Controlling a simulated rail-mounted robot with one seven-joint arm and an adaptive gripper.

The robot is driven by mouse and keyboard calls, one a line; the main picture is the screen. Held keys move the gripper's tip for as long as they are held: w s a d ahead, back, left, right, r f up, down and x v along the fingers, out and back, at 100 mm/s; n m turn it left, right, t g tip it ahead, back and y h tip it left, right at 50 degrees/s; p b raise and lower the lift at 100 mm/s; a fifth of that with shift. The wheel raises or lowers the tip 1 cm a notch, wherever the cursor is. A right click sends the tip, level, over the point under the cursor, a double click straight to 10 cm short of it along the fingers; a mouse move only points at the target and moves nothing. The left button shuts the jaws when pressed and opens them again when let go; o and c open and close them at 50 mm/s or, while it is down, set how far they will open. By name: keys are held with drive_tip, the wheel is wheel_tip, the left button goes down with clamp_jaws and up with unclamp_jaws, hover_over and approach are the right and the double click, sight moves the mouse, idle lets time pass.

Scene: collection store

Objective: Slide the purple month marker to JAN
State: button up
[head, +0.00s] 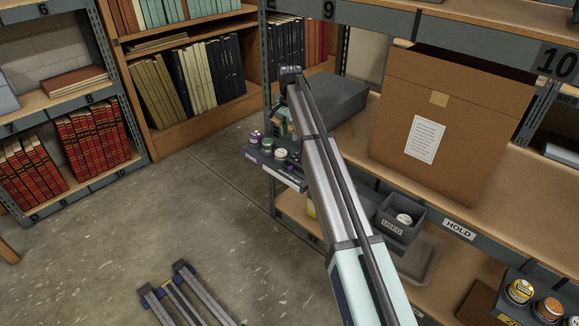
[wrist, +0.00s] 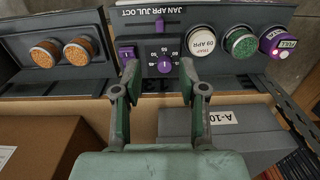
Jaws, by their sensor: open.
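In the head view my arm hides much of the panel (head: 272,167), and the marker cannot be made out there.
A purple switch (wrist: 127,56) sits by the left fingertip. Right of the dial are a white-lidded pot (wrist: 201,41), a green-lidded pot (wrist: 240,43) and a purple FULL pot (wrist: 278,43). Two orange-lidded pots (wrist: 62,51) stand left. A grey A-10 box (wrist: 222,128) lies below.

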sight(290, 167)
wheel_tip(290, 167, down, 16)
drive_tip(key=shift+f, duration=0.1)
idle(0.4)
clamp_jaws()
